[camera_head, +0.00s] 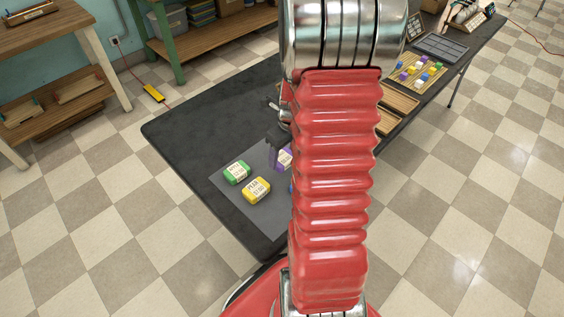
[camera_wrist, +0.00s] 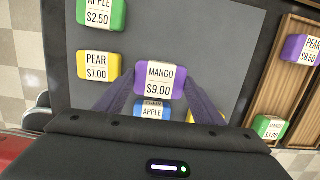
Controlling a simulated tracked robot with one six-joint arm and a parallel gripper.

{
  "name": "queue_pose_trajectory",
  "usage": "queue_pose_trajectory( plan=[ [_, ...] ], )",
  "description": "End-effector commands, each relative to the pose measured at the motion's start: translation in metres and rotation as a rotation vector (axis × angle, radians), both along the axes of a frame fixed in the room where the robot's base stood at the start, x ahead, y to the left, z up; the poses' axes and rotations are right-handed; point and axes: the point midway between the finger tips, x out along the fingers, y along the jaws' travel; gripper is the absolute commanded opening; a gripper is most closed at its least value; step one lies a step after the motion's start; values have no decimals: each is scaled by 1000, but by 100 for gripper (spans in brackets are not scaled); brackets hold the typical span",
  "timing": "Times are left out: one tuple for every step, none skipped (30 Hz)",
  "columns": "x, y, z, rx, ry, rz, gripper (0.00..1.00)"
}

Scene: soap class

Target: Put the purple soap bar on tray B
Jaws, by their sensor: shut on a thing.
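A purple soap bar (camera_wrist: 160,78) with a white label reading MANGO $9.00 sits between the two dark fingers of my gripper (camera_wrist: 160,88) in the wrist view. My gripper is shut on it. In the head view the purple bar (camera_head: 285,158) shows at the left edge of my red arm, which hides part of it. I cannot tell how high it is above the grey mat (camera_head: 232,203). Slatted wooden trays (camera_head: 401,103) lie to the right on the dark table; a tray (camera_wrist: 291,75) also shows at right in the wrist view. No tray letter is legible.
Beside the held bar are a green bar (camera_head: 236,172), a yellow bar (camera_head: 256,190) and a blue bar (camera_wrist: 152,110). Another purple bar (camera_wrist: 301,49) and a green bar (camera_wrist: 270,127) are at the trays. Small coloured blocks (camera_head: 420,70) stand farther along the table.

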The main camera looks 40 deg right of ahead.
Motion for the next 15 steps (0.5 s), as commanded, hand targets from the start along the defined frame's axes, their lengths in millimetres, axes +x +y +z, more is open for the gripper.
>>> queue_pose_trajectory(
  plan=[
    [1, -1, 10, -3, -3, 0, 33],
    [1, -1, 15, -3, -3, 0, 33],
    [1, -1, 22, -3, -4, 0, 33],
    [1, -1, 26, -3, -4, 0, 33],
    [1, 0, 30, -2, -3, 0, 33],
    [1, -1, 36, -3, -4, 0, 33],
    [1, -1, 40, -3, -4, 0, 33],
    [1, -1, 43, -2, -2, 0, 33],
    [1, 0, 46, -2, -2, 0, 33],
    [1, 0, 48, -2, -2, 0, 33],
    [0, 0, 50, -2, -1, 0, 33],
    [0, 0, 52, -1, -1, -1, 33],
    [0, 0, 53, -1, 0, -1, 33],
    [0, 0, 53, 0, 0, -1, 33],
    [0, 0, 54, 0, 0, -1, 33]
  ],
)
